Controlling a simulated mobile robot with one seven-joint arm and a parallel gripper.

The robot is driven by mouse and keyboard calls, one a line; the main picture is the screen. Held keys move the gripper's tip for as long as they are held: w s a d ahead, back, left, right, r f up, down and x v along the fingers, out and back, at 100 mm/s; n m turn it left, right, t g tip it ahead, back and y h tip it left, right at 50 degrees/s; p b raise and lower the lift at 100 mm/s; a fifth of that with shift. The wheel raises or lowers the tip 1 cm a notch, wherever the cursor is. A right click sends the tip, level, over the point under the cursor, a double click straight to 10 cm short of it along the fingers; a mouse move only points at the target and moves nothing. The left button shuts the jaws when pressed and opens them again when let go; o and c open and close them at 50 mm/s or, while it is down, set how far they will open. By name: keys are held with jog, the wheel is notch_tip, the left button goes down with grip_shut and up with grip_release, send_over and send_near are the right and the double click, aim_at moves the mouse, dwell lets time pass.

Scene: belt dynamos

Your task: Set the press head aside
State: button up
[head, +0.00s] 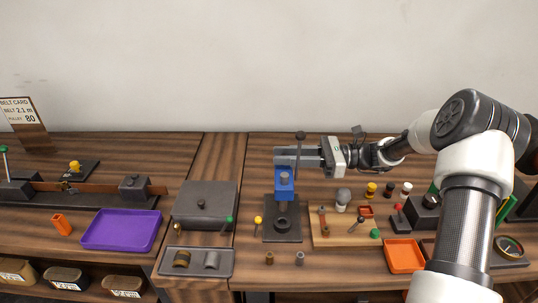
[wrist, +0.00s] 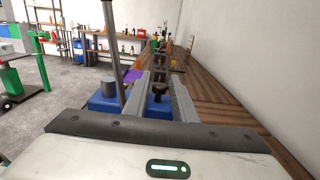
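The press head looks like the blue block (head: 284,184) with a grey cylinder on it, above a dark base plate (head: 270,236) with a black ring. My gripper (head: 290,158) reaches in from the right, level, just above the blue block. In the wrist view its two fingers (wrist: 166,95) are apart, with a dark knob (wrist: 158,89) showing between them. Whether they touch anything is unclear.
A grey lidded box (head: 205,204) and a grey tray (head: 196,262) stand left of the press. A purple tray (head: 121,230) lies farther left. A wooden board (head: 340,229) with small parts and an orange tray (head: 404,256) are at right. The wall is behind.

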jog(key=shift+a, duration=2.25)
jog(key=shift+c, duration=0.2)
grip_shut()
